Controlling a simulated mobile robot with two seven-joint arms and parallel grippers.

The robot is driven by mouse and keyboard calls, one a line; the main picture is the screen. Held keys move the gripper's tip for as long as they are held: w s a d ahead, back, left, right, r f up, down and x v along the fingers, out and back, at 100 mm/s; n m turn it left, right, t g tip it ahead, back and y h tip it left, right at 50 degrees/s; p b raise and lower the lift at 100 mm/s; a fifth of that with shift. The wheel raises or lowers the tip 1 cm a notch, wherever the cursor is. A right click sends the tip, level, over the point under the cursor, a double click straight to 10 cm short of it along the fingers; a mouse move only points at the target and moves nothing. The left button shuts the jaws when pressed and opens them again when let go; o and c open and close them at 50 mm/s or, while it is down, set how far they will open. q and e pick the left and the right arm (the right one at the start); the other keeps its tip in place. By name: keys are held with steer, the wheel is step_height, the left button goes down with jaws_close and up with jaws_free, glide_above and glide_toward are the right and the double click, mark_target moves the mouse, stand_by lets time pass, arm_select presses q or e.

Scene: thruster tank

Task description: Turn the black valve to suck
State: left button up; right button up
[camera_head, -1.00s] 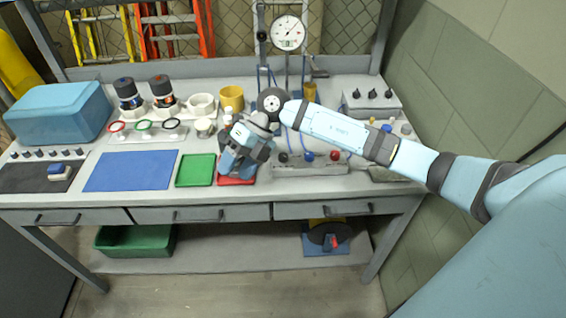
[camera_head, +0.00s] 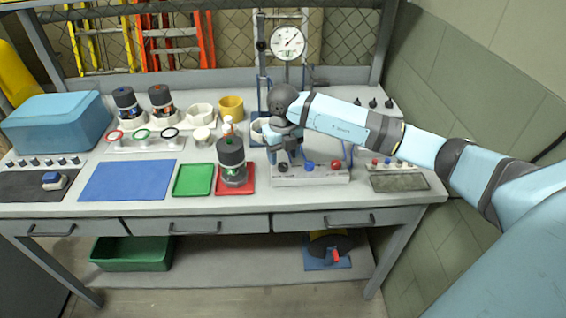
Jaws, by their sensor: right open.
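The black valve (camera_head: 283,167) is a small dark knob at the left end of a pale valve block (camera_head: 310,178), on the workbench. A blue knob (camera_head: 308,165) and a red knob (camera_head: 335,164) sit to its right on the same block. My right gripper (camera_head: 285,158) points down just above and behind the black valve and is open. Its fingers partly hide the block's left end. I cannot tell whether they touch the valve. Which way the valve is turned is too small to read. My left gripper is out of view.
A black-capped jar (camera_head: 232,162) stands on the red tray (camera_head: 249,184), left of the block. A round gauge (camera_head: 288,43) hangs on the stand behind. A panel with small knobs (camera_head: 384,164) lies to the right. The blue mat (camera_head: 128,181) is clear.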

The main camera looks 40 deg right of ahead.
mark_target(283, 165)
steer(key=shift+f, duration=1.75)
steer(key=c, duration=0.9)
